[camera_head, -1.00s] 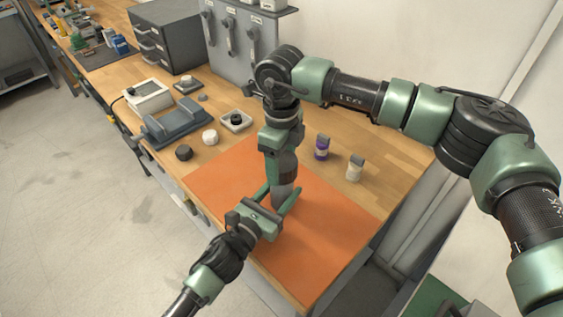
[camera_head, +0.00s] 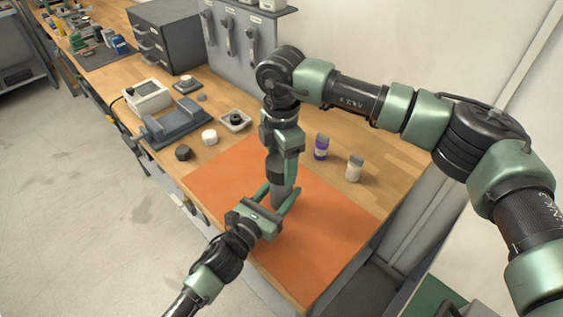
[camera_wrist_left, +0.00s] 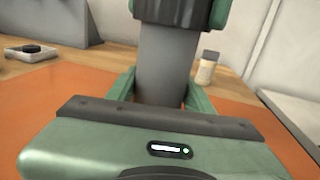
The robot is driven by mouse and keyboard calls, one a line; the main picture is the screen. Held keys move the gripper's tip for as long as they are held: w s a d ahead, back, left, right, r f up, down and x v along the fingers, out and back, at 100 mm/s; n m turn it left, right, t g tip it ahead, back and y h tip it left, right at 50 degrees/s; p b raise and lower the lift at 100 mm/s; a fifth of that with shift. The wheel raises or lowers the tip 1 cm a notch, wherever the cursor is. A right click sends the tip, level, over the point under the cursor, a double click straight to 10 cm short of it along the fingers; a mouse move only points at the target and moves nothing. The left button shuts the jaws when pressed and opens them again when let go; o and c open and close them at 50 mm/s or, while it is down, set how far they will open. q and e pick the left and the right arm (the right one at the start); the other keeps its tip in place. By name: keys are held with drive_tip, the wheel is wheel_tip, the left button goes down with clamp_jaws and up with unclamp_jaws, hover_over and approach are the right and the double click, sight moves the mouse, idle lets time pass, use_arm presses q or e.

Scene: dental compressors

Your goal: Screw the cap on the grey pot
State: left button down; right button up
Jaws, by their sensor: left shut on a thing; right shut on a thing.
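The grey pot (camera_head: 281,194) stands upright over the orange mat, between the fingers of my left gripper (camera_head: 275,198). The left gripper is shut on its sides, and the pot also shows in the left wrist view (camera_wrist_left: 165,75). My right gripper (camera_head: 276,171) comes down from above and is shut at the pot's top. A dark band at the pot's upper end in the left wrist view looks like the cap (camera_wrist_left: 167,30). The right gripper covers most of it, so I cannot tell how it sits on the rim.
The orange mat (camera_head: 325,234) is otherwise clear. A purple-labelled bottle (camera_head: 321,148) and a white jar (camera_head: 354,168) stand right of the arm. A black cap (camera_head: 183,153), a white cap (camera_head: 209,137), a small tray (camera_head: 246,127) and a grey cradle (camera_head: 177,125) lie to the left.

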use_arm(q)
drive_tip(key=shift+f, duration=0.1)
use_arm(e)
drive_tip(key=o, duration=1.3)
drive_tip(key=shift+d+r, duration=0.1)
drive_tip(key=shift+o, duration=0.2)
drive_tip(key=shift+r, duration=2.2)
drive_tip(key=shift+c, duration=0.4)
